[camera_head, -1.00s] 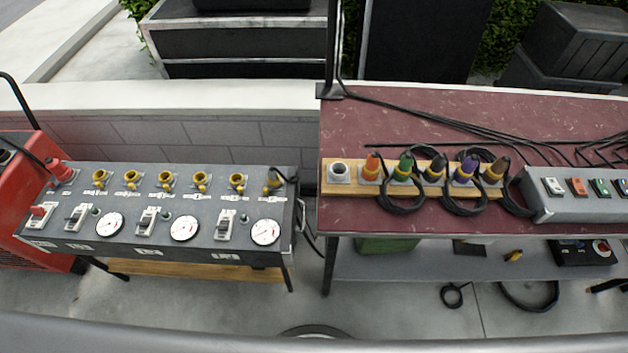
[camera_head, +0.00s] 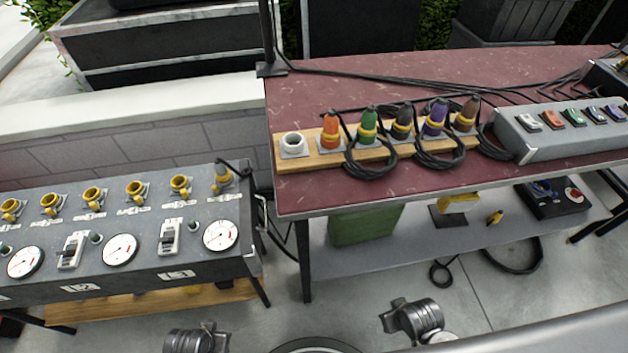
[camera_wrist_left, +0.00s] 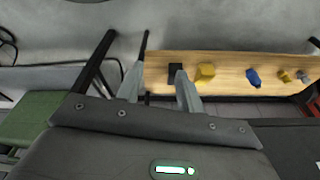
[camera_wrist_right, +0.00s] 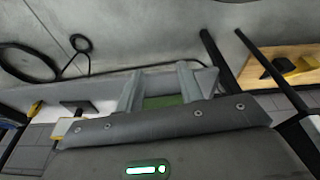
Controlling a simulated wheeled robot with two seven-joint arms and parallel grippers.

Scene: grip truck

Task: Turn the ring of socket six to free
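The dark grey power box (camera_head: 130,266) stands at the left in the head view, with a row of sockets with yellow rings along its top. The number labels are too small to read, and the ring positions cannot be told. My left gripper (camera_wrist_left: 160,88) is open and empty over the floor. My right gripper (camera_wrist_right: 160,88) is open and empty, low by the bench. Neither touches a socket.
The red-topped bench (camera_head: 440,80) stands to the right. It bears a wooden strip (camera_head: 300,162) with coloured plugs and one empty white socket, and a grey switch box (camera_head: 570,130). A green box (camera_head: 365,225) and small items lie on its lower shelf. A low wall (camera_head: 130,120) runs behind.

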